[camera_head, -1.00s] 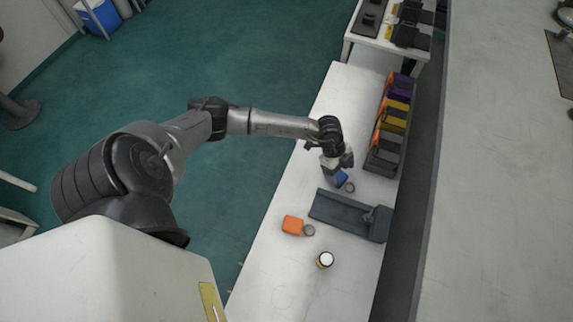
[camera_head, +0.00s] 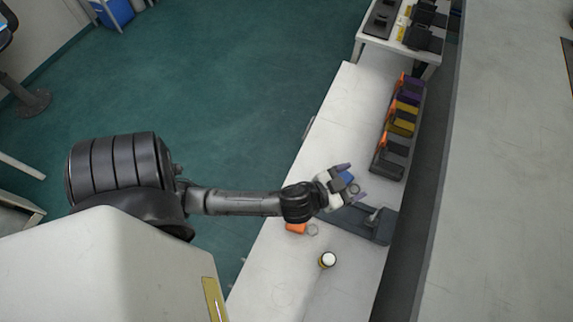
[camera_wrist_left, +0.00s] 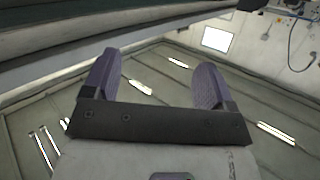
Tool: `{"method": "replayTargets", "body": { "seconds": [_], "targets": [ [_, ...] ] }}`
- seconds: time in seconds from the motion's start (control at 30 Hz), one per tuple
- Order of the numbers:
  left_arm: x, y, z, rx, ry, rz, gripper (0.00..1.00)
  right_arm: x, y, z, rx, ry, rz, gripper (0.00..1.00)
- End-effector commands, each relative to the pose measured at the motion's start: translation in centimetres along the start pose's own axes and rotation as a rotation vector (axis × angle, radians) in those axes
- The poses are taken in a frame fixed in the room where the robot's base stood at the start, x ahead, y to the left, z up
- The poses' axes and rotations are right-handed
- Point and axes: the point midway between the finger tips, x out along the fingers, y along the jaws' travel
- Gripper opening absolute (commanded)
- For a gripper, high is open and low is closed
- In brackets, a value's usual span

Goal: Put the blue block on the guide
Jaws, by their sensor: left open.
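The blue block (camera_head: 346,176) is on the white table, seen between the fingers of my left gripper (camera_head: 354,183) in the head view and partly covered by it. My left gripper is open, its purple fingers spread and turned away from straight down. In the left wrist view nothing sits between the fingers (camera_wrist_left: 160,85), which face the ceiling lights. The guide seems to be the dark grey slab (camera_head: 378,232) with a small knob, just below the gripper in the picture; my gripper hides its left end. My right gripper is out of view.
An orange block (camera_head: 296,229), partly hidden by my arm, lies beside a grey ring (camera_head: 312,230). A white-topped round jar (camera_head: 328,260) stands nearer. A rack (camera_head: 386,163) of orange, purple and yellow pieces lines the right edge. The table's far part is clear.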

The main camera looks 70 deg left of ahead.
Motion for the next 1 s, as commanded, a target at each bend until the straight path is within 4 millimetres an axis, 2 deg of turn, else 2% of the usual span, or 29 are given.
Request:
{"method": "replayTargets", "body": {
  "seconds": [0.1, 0.23, 0.4, 0.5, 0.6, 0.77, 1.0],
  "targets": [
    [-3.2, -0.9, 3.5, -0.012, -0.256, -0.065, 0.78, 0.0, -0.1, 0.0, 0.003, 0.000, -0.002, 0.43],
    [-7.4, -0.9, 7.0, 0.008, -0.530, -0.048, 0.78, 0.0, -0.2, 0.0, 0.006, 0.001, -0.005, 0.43],
    [-12.7, 0.0, 9.7, 0.043, -0.808, 0.061, 0.78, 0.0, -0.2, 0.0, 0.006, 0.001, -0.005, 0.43],
    [-15.1, 0.6, 10.5, 0.063, -0.913, 0.131, 0.78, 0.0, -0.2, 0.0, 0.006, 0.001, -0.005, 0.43],
    [-16.7, 1.0, 10.9, 0.077, -0.979, 0.187, 0.79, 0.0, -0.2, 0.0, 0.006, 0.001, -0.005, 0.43],
    [-17.9, 1.3, 11.1, 0.089, -1.024, 0.229, 0.94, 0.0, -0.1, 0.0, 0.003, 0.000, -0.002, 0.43],
    [-18.0, 1.3, 11.2, 0.091, -1.028, 0.234, 0.94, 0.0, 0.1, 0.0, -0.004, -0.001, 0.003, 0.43]
  ]
}}
